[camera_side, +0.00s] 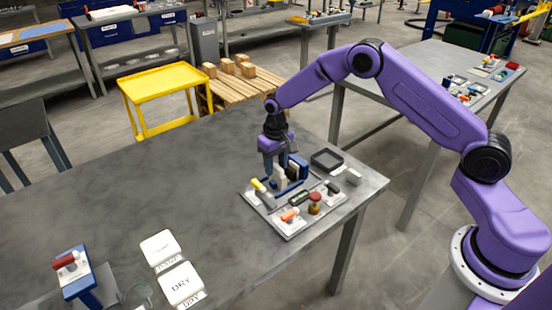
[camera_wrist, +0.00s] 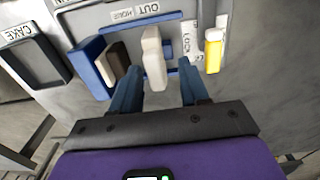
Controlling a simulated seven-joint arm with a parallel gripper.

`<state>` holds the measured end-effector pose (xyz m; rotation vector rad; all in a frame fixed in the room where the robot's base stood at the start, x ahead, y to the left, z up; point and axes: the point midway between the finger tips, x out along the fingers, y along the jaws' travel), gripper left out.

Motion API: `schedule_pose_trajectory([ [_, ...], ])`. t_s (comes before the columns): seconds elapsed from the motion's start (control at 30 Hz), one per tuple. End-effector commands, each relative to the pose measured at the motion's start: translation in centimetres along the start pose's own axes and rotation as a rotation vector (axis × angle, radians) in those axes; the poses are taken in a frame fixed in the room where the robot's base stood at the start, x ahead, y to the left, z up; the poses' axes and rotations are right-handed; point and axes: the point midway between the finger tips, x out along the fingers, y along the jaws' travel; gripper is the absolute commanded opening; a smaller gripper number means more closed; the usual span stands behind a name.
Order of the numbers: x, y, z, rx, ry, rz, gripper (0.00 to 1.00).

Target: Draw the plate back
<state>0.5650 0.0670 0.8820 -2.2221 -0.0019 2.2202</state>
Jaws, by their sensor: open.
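The filter press stands on a pale base board (camera_side: 283,228) near the right end of the grey table. In the wrist view an upright cream plate or handle (camera_wrist: 154,55) rises between the two blue fingers of my gripper (camera_wrist: 160,74). The fingers are apart, with a gap visible on each side of it. A blue block (camera_wrist: 88,68), a dark piece (camera_wrist: 118,58) and a pale piece (camera_wrist: 104,68) stand just left of it. In the side view my gripper (camera_side: 272,162) points down over the press and partly hides these parts.
A yellow-topped part (camera_wrist: 213,48) stands right of the fingers, by the LOCK label (camera_wrist: 190,42). A dark tray (camera_wrist: 35,60) marked CAKE lies left. Orange (camera_side: 289,214) and red-topped (camera_side: 315,203) parts sit on the board's front. The table's middle is clear.

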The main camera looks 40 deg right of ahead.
Motion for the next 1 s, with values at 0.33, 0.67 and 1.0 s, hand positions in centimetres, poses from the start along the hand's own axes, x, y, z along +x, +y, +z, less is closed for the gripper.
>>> schedule_pose_trajectory([
  [0.33, -4.6, 0.0, -0.1, 0.000, 0.005, -0.001, 0.45],
  [0.67, -11.6, 0.0, -0.1, 0.001, 0.004, -0.001, 0.45],
  [1.0, -16.6, -0.1, 0.0, -0.001, 0.002, -0.001, 0.45],
])
